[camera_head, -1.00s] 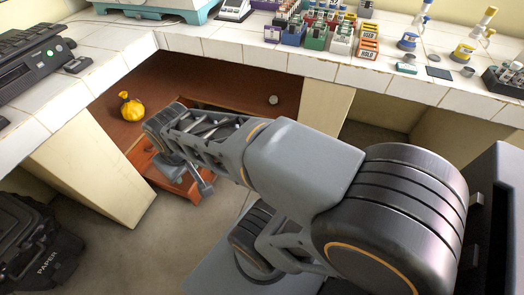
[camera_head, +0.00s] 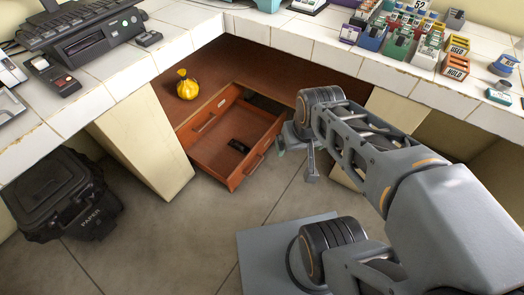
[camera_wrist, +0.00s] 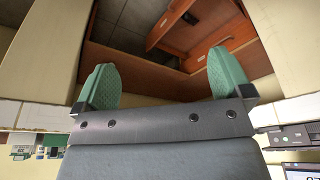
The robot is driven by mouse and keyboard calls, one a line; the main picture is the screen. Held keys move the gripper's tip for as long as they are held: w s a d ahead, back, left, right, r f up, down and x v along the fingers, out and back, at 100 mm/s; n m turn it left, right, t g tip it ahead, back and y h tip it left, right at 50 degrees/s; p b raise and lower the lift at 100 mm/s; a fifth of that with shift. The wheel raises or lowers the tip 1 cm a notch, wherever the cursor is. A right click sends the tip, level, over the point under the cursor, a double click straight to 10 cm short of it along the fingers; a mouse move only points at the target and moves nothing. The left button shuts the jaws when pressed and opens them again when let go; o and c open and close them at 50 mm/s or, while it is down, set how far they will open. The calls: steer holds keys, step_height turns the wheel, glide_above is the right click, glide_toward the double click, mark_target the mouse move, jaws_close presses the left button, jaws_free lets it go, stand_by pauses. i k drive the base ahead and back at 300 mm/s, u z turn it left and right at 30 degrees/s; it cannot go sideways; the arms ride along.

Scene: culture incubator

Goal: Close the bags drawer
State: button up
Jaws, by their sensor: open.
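A reddish-brown wooden drawer (camera_head: 238,179) under the white-tiled bench is pulled out, with a dark object (camera_head: 239,146) lying inside. Its front handle faces the floor area at lower right. I cannot read its label. My gripper (camera_head: 300,150) is to the right of the drawer in the head view, apart from it and partly hidden by its own wrist. In the wrist view my gripper (camera_wrist: 165,80) has its two green fingers wide apart with nothing between them. The drawer (camera_wrist: 176,38) also shows there, beyond the fingers at upper right.
A yellow tied bag (camera_head: 187,86) sits on the brown surface behind the drawer. A cream bench leg (camera_head: 140,145) stands left of the drawer, and a black paper bin (camera_head: 62,195) further left. The tiled floor (camera_head: 215,225) before the drawer is clear. Racks (camera_head: 400,42) stand on the bench.

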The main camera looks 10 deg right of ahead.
mark_target(255, 128)
steer(key=u, duration=0.5)
steer(key=i, duration=0.9)
steer(key=z, duration=0.45)
